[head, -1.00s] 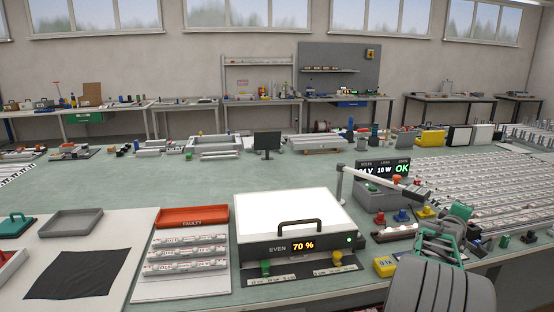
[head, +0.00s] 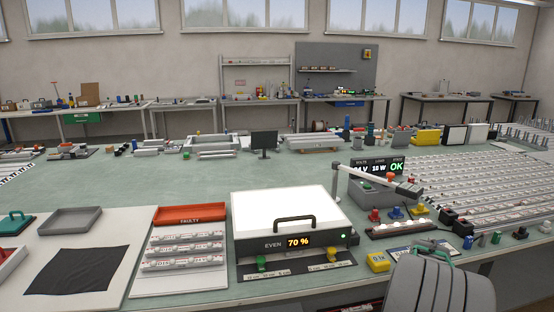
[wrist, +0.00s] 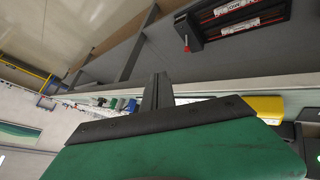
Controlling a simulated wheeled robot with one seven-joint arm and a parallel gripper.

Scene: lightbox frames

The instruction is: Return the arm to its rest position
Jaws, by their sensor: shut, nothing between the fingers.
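My arm is folded low at the right front of the head view, its large grey link at the bottom edge. Part of my gripper, with green trim, shows behind that link, its fingers mostly hidden there. In the wrist view my gripper (wrist: 158,92) shows its dark fingers together with nothing between them, past a green and black body. The wrist camera is tilted and looks along the bench edge and the space beside it.
A lit panel box (head: 290,215) reading 70 % stands on the bench. A red tray (head: 190,214) marked FAULTY, a black cloth (head: 68,271) and a yellow block (head: 378,262) lie near the front edge. A thin jointed stand (head: 337,180) rises close to my arm.

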